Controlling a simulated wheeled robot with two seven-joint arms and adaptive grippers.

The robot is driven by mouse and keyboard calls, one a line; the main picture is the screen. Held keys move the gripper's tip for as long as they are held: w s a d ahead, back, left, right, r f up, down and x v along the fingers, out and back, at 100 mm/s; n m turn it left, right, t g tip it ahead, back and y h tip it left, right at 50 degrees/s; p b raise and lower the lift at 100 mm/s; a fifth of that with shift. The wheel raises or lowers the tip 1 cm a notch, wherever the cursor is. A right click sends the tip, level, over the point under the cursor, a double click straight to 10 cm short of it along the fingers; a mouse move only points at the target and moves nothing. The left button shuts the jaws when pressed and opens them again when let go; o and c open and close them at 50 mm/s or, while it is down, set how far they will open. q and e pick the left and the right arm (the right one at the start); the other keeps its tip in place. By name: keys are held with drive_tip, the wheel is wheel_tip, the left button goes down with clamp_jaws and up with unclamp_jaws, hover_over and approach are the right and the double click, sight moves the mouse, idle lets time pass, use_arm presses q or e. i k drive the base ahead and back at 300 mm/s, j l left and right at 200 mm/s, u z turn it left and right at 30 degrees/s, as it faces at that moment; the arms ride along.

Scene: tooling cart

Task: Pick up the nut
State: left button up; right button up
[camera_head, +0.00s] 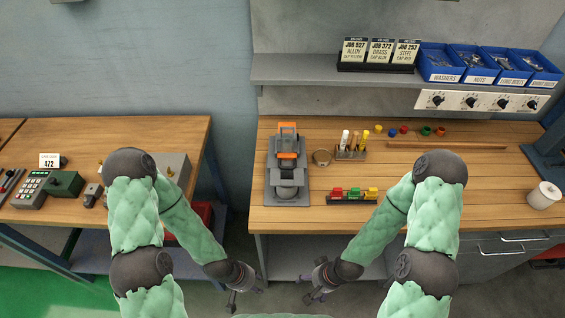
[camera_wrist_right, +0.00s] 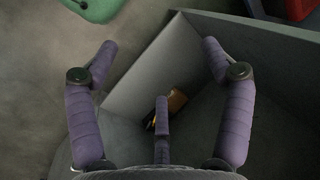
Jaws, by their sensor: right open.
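A blue bin labelled NUTS (camera_head: 478,80) stands on the shelf at the upper right, among other blue bins. Small grey parts show in it, but I cannot make out a single nut. My left gripper (camera_head: 244,297) hangs low in front of the bench and looks open and empty. My right gripper (camera_head: 314,298) hangs beside it, also below the bench top and far from the bins. In the right wrist view its fingers (camera_wrist_right: 158,48) are spread wide with nothing between them.
Job cards (camera_head: 380,52) stand left of the bins.

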sight(474, 58)
drive_tip(key=l+u, duration=0.15)
drive_tip(key=l, duration=0.3)
drive_tip(key=k+l+u, duration=0.1)
drive_tip(key=l, duration=0.3)
drive_tip(key=k+l+u, duration=0.15)
drive_tip(key=l, duration=0.25)
drive_tip(key=l+u, duration=0.15)
drive_tip(key=l, duration=0.25)
drive_tip(key=k, duration=0.05)
